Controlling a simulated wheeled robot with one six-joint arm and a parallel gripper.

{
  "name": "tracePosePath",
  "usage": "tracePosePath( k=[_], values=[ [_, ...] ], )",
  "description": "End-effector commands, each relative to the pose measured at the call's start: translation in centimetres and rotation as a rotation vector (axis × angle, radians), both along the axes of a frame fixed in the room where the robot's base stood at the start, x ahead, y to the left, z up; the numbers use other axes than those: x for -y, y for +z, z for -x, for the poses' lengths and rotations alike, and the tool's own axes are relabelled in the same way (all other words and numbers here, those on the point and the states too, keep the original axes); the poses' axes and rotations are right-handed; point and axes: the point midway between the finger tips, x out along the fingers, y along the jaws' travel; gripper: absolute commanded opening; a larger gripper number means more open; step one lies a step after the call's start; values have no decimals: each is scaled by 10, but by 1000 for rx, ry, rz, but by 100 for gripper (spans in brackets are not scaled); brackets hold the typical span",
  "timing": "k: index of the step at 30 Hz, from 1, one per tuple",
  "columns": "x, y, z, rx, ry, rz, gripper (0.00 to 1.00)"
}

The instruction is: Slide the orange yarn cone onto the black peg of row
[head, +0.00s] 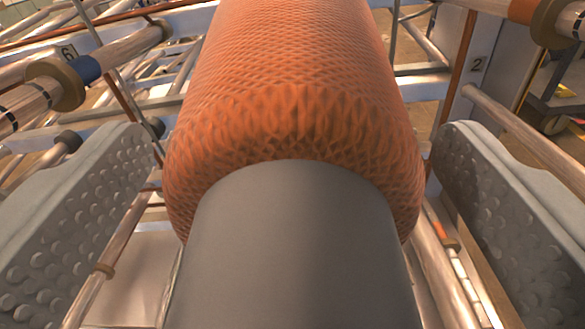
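The orange yarn cone (295,90) fills the upper middle of the view, with its grey core tube (295,250) pointing toward me. My gripper (295,165) is open, with one grey studded finger on each side of the cone. Narrow gaps show between the fingers and the yarn, and wider gaps beside the bare tube. The far end of the cone is out of the picture, so I cannot see what it rests on. I cannot make out the black peg for certain; the cone hides the middle of the rack.
A rack of metal bars and wooden rods surrounds the cone. A rod with a brass collar and blue band (85,69) is at upper left, near a "6" label (67,53). A "2" label (476,65) is on a post at right. Another collared rod (553,22) is at upper right.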

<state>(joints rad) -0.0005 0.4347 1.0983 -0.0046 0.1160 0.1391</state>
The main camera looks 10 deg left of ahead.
Motion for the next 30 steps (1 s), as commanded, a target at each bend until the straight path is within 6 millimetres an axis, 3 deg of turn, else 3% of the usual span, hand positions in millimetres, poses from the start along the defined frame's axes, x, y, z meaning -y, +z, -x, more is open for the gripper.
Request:
tracePosePath(
  k=[20, 30],
  values=[
    [0, -1, 2, -2, 0, 0, 93],
    [0, 4, 39, -1, 0, 0, 93]
  ],
)
